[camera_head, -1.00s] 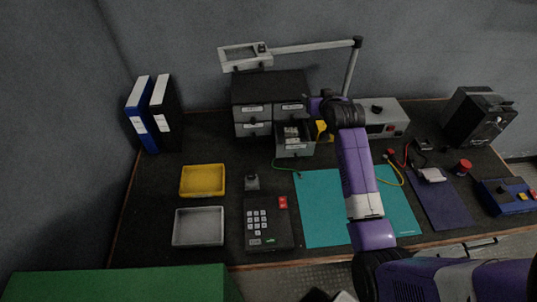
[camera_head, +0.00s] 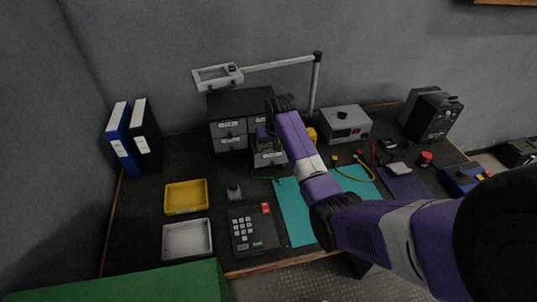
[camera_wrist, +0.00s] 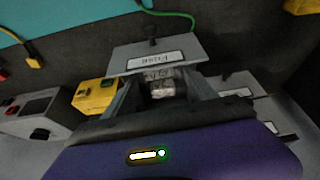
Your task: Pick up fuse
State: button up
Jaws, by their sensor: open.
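The fuses (camera_wrist: 161,82) look like small pale, glassy pieces inside an open drawer whose front (camera_wrist: 155,55) carries a label reading "FUSE", upside down in the wrist view. How many there are is hard to tell. The drawer also shows in the head view (camera_head: 270,160), pulled out of the dark cabinet (camera_head: 240,102). My gripper (camera_wrist: 158,92) is open, its two fingers reaching down over the drawer with the pale pieces between them. I cannot tell whether the fingers touch them. In the head view my wrist hides the drawer's inside.
A yellow device (camera_wrist: 96,95) stands close beside the drawer. A grey power box (camera_head: 345,124) is to the right. A lamp arm (camera_head: 280,62) passes above the cabinet. A teal mat (camera_head: 295,220), a keypad unit (camera_head: 252,228) and a yellow tray (camera_head: 186,196) lie in front.

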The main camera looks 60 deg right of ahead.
aim_at(270, 150)
jog(key=shift+x, duration=2.1)
jog(key=shift+s+d, duration=0.1)
jog(key=shift+d, duration=0.05)
jog(key=shift+c, duration=0.4)
grip_shut()
